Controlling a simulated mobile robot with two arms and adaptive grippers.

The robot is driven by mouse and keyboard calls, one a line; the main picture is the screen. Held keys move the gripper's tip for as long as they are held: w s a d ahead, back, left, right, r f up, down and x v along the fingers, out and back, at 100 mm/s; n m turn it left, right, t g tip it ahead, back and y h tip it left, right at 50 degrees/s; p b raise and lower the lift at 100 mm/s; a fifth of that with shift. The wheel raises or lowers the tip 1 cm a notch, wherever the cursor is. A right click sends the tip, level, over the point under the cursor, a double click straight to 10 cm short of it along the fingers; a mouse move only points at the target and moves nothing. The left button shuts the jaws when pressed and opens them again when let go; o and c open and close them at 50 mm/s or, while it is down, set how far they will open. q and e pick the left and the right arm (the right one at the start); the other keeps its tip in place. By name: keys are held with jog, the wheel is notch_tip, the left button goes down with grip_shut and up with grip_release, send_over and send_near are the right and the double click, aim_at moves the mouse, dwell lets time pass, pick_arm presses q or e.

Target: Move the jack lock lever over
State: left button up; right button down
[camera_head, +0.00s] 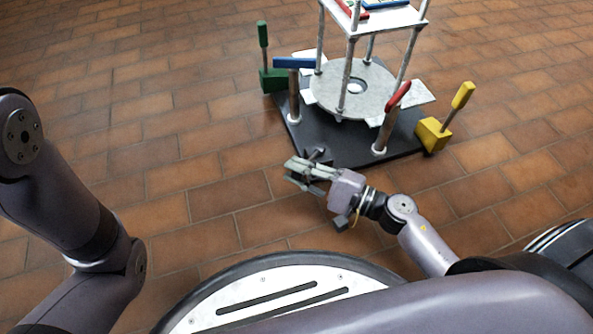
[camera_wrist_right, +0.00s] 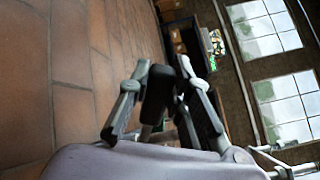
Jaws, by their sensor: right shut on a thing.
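My right gripper (camera_head: 308,172) is at the front corner of the black base plate (camera_head: 335,152). In the right wrist view its fingers (camera_wrist_right: 158,98) are closed on both sides of a black grip, which I take to be the jack lock lever (camera_wrist_right: 157,92). In the head view a small dark part (camera_head: 318,154) shows just behind the fingers at the plate's corner; the gripper hides most of the lever there. Of my left arm only links show, at the left edge; its gripper is out of view.
A green lever (camera_head: 263,36) stands at the plate's left and a yellow lever (camera_head: 462,96) at its right. Blue-topped (camera_head: 294,64) and red-topped (camera_head: 398,97) posts flank the round grey flange (camera_head: 335,100). A raised white platform (camera_head: 385,20) stands above. Brick floor left of the plate is clear.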

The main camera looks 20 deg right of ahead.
jog(key=shift+f, duration=0.15)
jog(key=c, duration=1.4)
grip_release()
jog(key=shift+c, duration=0.2)
jog(key=shift+s, duration=0.1)
jog(key=v, duration=1.2)
